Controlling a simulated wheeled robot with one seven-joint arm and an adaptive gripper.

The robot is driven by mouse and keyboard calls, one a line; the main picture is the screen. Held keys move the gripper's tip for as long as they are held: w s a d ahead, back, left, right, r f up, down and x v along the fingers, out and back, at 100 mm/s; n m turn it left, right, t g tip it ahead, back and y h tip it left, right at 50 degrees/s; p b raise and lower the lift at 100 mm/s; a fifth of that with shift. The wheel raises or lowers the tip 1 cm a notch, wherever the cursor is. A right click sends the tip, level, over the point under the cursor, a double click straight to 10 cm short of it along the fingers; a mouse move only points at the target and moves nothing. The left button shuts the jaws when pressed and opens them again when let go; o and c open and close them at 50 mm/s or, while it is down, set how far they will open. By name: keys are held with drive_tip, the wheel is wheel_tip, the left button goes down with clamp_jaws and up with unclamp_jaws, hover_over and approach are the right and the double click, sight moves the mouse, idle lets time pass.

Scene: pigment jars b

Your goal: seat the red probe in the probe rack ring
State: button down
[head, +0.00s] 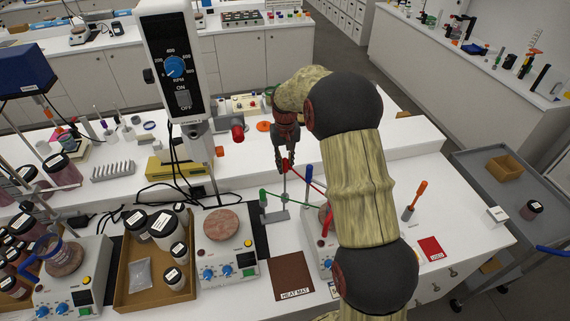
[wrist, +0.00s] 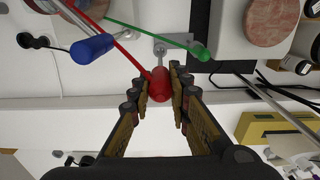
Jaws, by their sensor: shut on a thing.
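My gripper (head: 285,160) is shut on the red probe's handle (wrist: 159,85), whose red end also shows below the fingers in the head view (head: 285,165). The rack's grey base (head: 276,214) and post stand just below my gripper. A green-handled probe (head: 262,197) is left of the post, and a blue-handled one (head: 309,176) is right of it. I cannot make out the ring or whether the red probe touches it.
A hot plate (head: 222,265) stands left of the rack; another is partly hidden by my arm. A brown heat mat (head: 291,277) lies in front. An orange-handled tool (head: 417,192) stands to the right. A yellow box (head: 178,165) is behind left. Bare bench shows right of my arm.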

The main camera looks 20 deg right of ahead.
sight(285, 194)
drive_tip(key=shift+f+b, duration=3.8)
drive_tip(key=shift+f, duration=3.5)
drive_tip(key=c, duration=1.6)
unclamp_jaws()
wheel_tip(285, 194, up, 12)
drive_tip(key=shift+r, duration=0.1)
